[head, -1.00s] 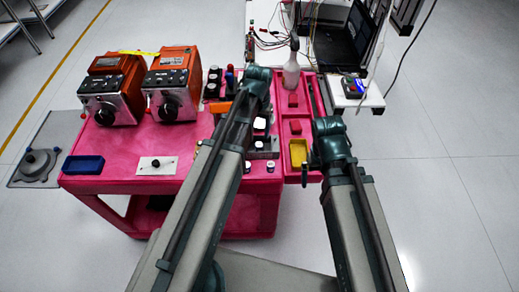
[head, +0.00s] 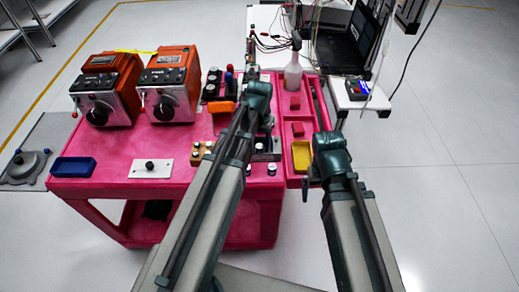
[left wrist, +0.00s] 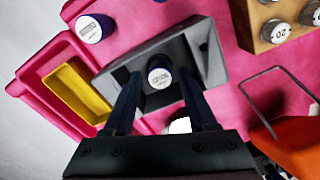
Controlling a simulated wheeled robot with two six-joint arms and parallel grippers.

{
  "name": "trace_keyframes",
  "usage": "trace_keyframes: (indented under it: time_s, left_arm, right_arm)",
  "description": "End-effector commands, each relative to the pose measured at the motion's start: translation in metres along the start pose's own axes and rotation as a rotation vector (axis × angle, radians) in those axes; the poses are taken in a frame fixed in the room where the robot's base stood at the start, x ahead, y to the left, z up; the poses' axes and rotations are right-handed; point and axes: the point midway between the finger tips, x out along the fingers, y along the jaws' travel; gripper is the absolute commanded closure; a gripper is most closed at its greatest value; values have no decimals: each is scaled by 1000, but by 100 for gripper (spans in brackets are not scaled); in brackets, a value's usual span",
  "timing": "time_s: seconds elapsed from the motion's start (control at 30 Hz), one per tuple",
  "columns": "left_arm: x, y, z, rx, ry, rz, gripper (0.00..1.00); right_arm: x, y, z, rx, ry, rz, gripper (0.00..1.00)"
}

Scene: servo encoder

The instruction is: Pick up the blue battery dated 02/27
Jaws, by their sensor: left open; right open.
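In the left wrist view, a dark blue battery (left wrist: 160,79) with a white printed label on its end is at the grey fixture (left wrist: 213,50). Its date is too blurred to read. My left gripper (left wrist: 160,75) is open, one finger on each side of this battery; I cannot tell whether they touch it. A second blue battery (left wrist: 95,28) with a white label stands on the pink surface. In the head view, my left arm hides most of its gripper and part of the fixture (head: 262,156). My right gripper (head: 309,186) is open and empty by the table's right edge.
A wooden block (head: 200,153) holds several white-capped pieces. A yellow tray (head: 301,157) lies near the right arm. A blue tray (head: 73,167), a white plate (head: 151,168) and two orange machines (head: 170,87) are on the left. A spray bottle (head: 293,70) stands behind.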

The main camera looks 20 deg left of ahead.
Motion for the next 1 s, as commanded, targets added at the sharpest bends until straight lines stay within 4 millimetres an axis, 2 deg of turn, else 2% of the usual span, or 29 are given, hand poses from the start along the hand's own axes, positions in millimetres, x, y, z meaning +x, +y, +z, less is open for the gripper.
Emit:
trace_keyframes:
  time_s: [0.07,0.1,0.4,0.63,1.0]
  left_arm:
    - [0,0,0,0,0,0,43]
    - [0,0,0,0,0,0,46]
    - [0,0,0,0,0,0,99]
    - [-8,0,0,0,0,0,99]
    - [-44,0,0,0,0,0,99]
  right_arm:
    - [0,0,0,0,0,0,0]
    - [0,0,0,0,0,0,0]
    - [0,0,0,0,0,0,0]
    - [-8,1,0,0,0,0,0]
    - [-43,4,2,0,0,0,0]
